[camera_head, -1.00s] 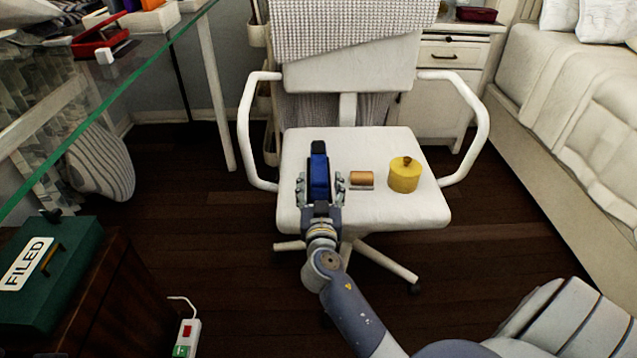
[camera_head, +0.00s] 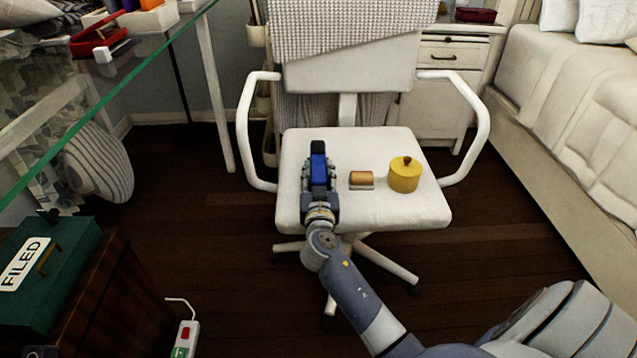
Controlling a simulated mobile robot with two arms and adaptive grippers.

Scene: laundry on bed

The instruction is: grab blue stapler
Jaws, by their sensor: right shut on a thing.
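The blue stapler (camera_head: 318,168) with a black end is over the left part of the white chair seat (camera_head: 375,213), pointing away from me. My right gripper (camera_head: 319,177) is shut on it, with a finger on each side. The gripper hides the stapler's near end. I cannot tell whether the stapler still touches the seat. My left gripper is not in view.
An orange-brown roll-like item (camera_head: 361,178) and a yellow round container (camera_head: 405,175) sit on the seat to the right of the stapler. White armrests (camera_head: 245,125) flank the seat. A glass desk (camera_head: 130,75) is at left, a bed (camera_head: 570,120) at right.

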